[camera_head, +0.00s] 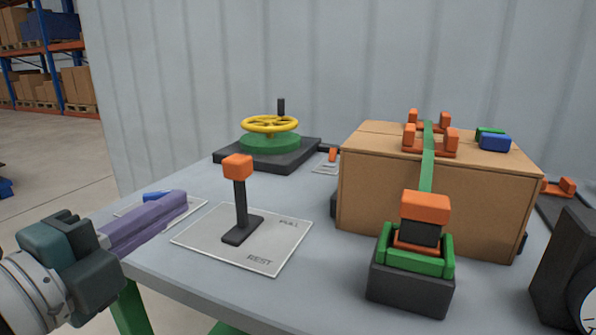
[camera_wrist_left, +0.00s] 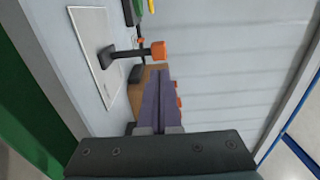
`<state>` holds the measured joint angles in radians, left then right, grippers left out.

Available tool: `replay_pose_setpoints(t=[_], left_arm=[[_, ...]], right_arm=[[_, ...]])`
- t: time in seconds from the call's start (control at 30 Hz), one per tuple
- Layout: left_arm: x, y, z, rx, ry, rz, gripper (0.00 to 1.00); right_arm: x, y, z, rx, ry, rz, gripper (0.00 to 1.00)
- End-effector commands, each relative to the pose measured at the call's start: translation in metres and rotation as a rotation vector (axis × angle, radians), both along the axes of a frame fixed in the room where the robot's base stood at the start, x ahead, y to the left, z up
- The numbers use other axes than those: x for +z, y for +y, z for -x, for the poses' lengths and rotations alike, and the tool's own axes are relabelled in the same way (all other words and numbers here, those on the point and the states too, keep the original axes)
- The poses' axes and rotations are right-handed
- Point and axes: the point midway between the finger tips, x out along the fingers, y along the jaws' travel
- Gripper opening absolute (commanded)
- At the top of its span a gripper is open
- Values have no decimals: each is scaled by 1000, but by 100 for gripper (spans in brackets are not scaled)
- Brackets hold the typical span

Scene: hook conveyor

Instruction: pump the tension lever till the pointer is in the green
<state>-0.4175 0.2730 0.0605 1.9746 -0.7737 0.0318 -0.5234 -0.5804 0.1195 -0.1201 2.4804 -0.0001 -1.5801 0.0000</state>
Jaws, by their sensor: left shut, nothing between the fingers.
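The lever (camera_head: 240,196) has a dark stalk and an orange knob. It stands roughly upright on a pale plate (camera_head: 203,240) marked PULL and REST. It also shows in the left wrist view (camera_wrist_left: 125,53). My left gripper (camera_head: 183,202) has purple fingers, shut and empty, left of the lever and apart from it. The fingers also show in the left wrist view (camera_wrist_left: 158,82). A dark gauge (camera_head: 563,265) is cut off at the right edge. Only a sliver of its white dial shows, and I cannot read its pointer. My right gripper is not in view.
A cardboard box (camera_head: 365,190) carries a green strap (camera_head: 428,165) running to a dark, green and orange ratchet block (camera_head: 410,287) at the front. A yellow handwheel (camera_head: 270,124) stands behind the lever. A blue item (camera_head: 157,196) lies behind my left fingers.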

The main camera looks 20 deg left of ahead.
Motion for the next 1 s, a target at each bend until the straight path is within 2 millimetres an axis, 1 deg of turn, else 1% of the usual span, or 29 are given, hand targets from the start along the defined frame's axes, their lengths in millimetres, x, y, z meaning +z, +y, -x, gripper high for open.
replay_pose_setpoints(t=[0.03,0.2,0.3,0.43,0.6,1.0], left_arm=[[2,-1,-12,-1,-3,-2,0],[2,-4,-46,-1,-3,-2,0],[1,-5,-62,0,-1,-1,0],[0,-6,-78,1,-1,0,0],[0,-7,-87,0,0,0,0],[1,-7,-88,0,3,0,0]], right_arm=[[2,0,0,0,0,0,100],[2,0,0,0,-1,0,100],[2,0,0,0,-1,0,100],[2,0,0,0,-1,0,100],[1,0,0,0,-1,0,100],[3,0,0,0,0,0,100]])
